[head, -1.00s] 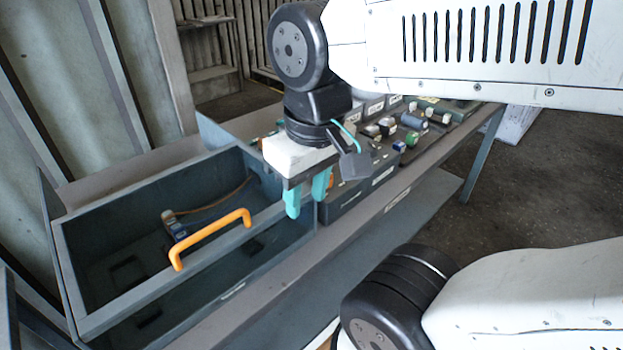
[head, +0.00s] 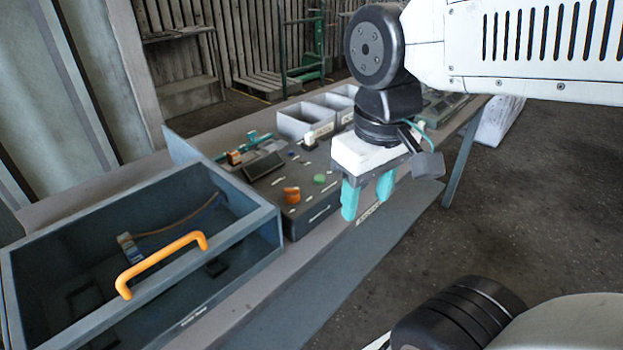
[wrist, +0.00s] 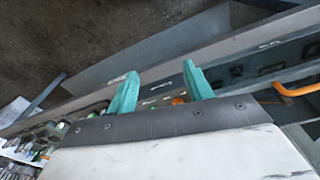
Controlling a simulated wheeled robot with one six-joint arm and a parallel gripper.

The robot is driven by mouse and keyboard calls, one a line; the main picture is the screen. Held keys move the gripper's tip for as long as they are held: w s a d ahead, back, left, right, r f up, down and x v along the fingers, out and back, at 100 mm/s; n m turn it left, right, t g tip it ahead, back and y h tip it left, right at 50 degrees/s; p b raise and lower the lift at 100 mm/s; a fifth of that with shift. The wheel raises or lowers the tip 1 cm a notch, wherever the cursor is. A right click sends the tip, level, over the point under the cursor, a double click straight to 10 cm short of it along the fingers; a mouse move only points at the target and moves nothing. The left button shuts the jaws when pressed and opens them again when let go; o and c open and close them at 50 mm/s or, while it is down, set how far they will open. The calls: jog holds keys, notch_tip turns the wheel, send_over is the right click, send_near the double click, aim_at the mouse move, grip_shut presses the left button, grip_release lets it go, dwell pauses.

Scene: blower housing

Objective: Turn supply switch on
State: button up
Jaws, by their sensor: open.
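A dark control panel (head: 312,212) stands on the bench just right of the open box. On it are an orange knob (head: 291,195), a green button (head: 319,179) and an orange-brown block (head: 234,157) near a teal bar. I cannot tell which of these is the supply switch; the labels are too small to read. My gripper (head: 366,205) is open and empty, with teal fingers pointing down, right of the orange knob and apart from it. In the wrist view, my open gripper (wrist: 161,84) shows with an orange bit (wrist: 178,101), partly hidden, between its fingers.
The open grey box (head: 235,250) with an orange handle (head: 162,262) stands at left; a cable and small part lie inside. Grey bins (head: 305,120) stand behind the panel. My arm hides the bench's far right part. Floor (head: 540,210) right of the bench looks clear.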

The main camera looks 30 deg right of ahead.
jog(key=w+a+n+g+h, duration=0.2)
jog(key=w+n, duration=0.4)
jog(key=w, duration=0.6)
jog(key=n+g+h, duration=0.1)
jog(key=n+h, duration=0.1)
jog(key=n, duration=0.3)
send_near(292, 194)
jog(key=x, duration=0.8)
jog(key=shift+w+d, duration=0.2)
jog(key=shift+w, duration=0.05)
jog(key=shift+y, duration=0.3)
jog(key=c, duration=1)
